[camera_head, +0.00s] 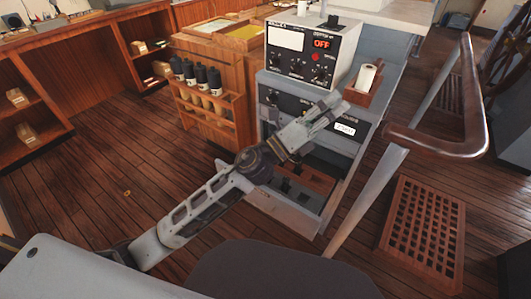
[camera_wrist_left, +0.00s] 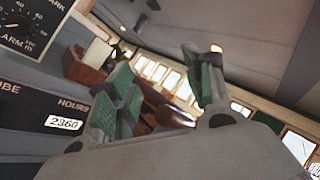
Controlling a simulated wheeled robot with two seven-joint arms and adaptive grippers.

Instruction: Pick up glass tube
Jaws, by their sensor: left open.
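A pale white tube (camera_head: 366,76), which looks like the glass tube, stands upright in a small wooden holder (camera_head: 357,97) on the right end of the grey console. In the left wrist view the pale tube (camera_wrist_left: 98,53) shows at upper left, in its brown holder (camera_wrist_left: 77,68). My left gripper (camera_head: 326,112) is open and empty, in front of the console, below and to the left of the holder. Its green-padded fingers (camera_wrist_left: 163,88) stand apart in the left wrist view and do not touch the tube. My right gripper is not in view.
A white instrument box (camera_head: 312,50) with a red OFF display stands left of the holder. A wooden rack (camera_head: 215,105) holds several dark bottles. A curved wooden handrail (camera_head: 440,148) on a grey post stands at right, and a wooden grating (camera_head: 423,233) lies on the floor.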

